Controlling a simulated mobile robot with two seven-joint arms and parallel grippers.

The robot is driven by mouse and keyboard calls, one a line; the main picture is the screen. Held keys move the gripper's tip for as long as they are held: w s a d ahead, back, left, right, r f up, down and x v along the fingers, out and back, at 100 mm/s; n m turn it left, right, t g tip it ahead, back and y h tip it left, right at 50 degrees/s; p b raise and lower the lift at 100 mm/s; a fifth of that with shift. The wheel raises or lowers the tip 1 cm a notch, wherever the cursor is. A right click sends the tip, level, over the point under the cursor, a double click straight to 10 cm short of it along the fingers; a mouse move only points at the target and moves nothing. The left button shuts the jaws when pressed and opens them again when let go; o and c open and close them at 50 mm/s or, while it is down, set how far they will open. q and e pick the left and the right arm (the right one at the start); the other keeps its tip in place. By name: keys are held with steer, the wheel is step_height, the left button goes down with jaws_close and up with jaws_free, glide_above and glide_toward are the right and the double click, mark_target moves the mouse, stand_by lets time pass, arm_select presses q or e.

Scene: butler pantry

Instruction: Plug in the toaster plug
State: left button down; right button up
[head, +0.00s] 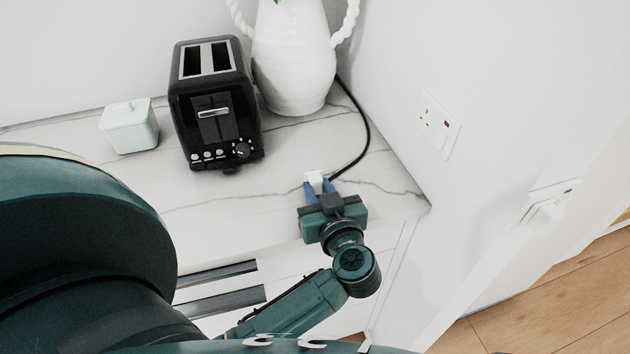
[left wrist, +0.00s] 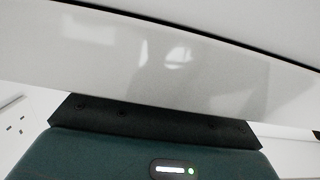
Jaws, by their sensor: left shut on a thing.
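The black toaster (head: 213,105) stands on the marble counter against the back wall. A white wall socket (head: 435,123) is on the right wall, to the right of the gripper and apart from the plug. A socket also shows at the left of the left wrist view (left wrist: 18,130). The plug's pins cannot be made out. My right gripper is not in view.
The white vase (head: 292,60) stands right of the toaster, a pale lidded box (head: 129,126) left of it. A second socket (head: 568,187) with something white at it is lower right. The counter (head: 270,165) between toaster and gripper is clear.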

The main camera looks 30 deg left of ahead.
mark_target(319, 180)
arm_select(q)
steer(key=shift+r+p, duration=0.9)
steer(key=shift+p, duration=0.05)
steer(key=shift+r+p, duration=0.7)
steer(key=shift+p, duration=0.15)
step_height(319, 180, up, 2)
steer(key=p, duration=0.3)
steer(key=shift+r, duration=0.25)
steer(key=shift+r+p, duration=0.2)
steer(key=shift+p, duration=0.2)
steer(key=shift+f, duration=0.1)
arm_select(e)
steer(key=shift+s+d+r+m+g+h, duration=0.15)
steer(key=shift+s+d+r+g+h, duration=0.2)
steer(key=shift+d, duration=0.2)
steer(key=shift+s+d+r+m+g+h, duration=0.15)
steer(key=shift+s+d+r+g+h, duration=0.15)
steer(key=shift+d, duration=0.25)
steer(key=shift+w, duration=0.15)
